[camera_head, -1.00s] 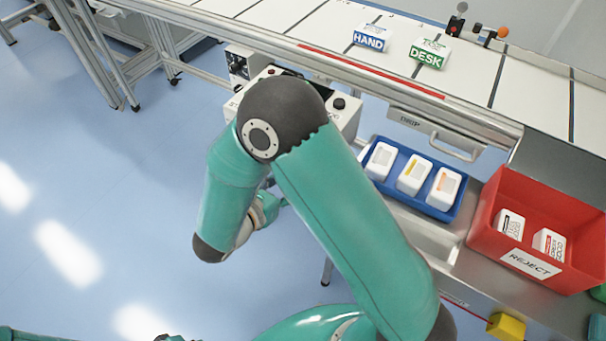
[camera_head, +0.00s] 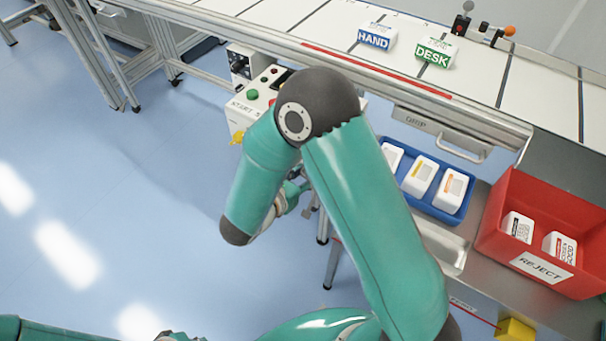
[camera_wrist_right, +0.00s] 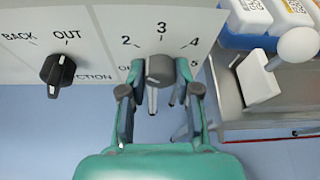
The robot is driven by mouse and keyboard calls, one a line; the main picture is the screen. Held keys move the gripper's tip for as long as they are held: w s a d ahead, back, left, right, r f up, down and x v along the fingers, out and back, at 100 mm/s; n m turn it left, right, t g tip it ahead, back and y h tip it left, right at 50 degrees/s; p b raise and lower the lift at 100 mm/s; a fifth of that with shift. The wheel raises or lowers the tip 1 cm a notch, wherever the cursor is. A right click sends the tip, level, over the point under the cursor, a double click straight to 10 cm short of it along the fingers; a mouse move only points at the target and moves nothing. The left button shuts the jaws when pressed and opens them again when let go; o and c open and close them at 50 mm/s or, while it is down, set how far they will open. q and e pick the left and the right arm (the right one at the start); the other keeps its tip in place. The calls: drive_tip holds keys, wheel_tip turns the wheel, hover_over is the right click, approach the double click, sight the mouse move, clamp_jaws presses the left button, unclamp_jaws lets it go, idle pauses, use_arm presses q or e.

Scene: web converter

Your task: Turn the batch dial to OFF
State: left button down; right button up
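The batch dial (camera_wrist_right: 160,68) is a grey knob on the light control panel (camera_wrist_right: 100,22) in the right wrist view. The marks 2, 3, 4 and 5 curve around it, and an "O" shows at its left, the rest of that word covered. The two fingers of my right gripper (camera_wrist_right: 161,76) stand on either side of the knob, close to it. I cannot tell whether they touch it. Which mark the knob points to is unclear. In the head view my right arm hides the dial. My left gripper (camera_head: 180,337) is cut off at the bottom edge.
A black BACK/OUT direction knob (camera_wrist_right: 57,70) sits left of the dial. A green button (camera_head: 252,94) shows on the panel. A blue tray (camera_head: 447,204) of white packs and a red REJECT bin (camera_head: 500,235) stand right of my arm. A conveyor (camera_head: 300,25) runs behind.

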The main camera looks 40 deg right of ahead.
drive_tip(key=shift+c, duration=1.2)
drive_tip(key=shift+a, duration=0.2)
clamp_jaws()
drive_tip(key=shift+d, duration=0.1)
drive_tip(key=shift+r+n+g+p, duration=0.15)
drive_tip(key=shift+n+g+p, duration=0.15)
drive_tip(key=shift+n+p, duration=0.15)
drive_tip(key=shift+w+n+g+h+p, duration=0.1)
drive_tip(key=shift+n+g+h+p, duration=0.45)
drive_tip(key=shift+n+p, duration=0.4)
drive_tip(key=shift+n+g+h+p, duration=0.35)
drive_tip(key=shift+n+g+p, duration=0.2)
drive_tip(key=shift+n, duration=0.25)
drive_tip(key=shift+w+f+n+g+h, duration=0.15)
drive_tip(key=shift+n+g+h, duration=0.1)
drive_tip(key=shift+n, duration=0.35)
drive_tip(key=shift+s+f+n+g+h, duration=0.1)
drive_tip(key=shift+n+g+h, duration=0.15)
drive_tip(key=shift+n, duration=0.35)
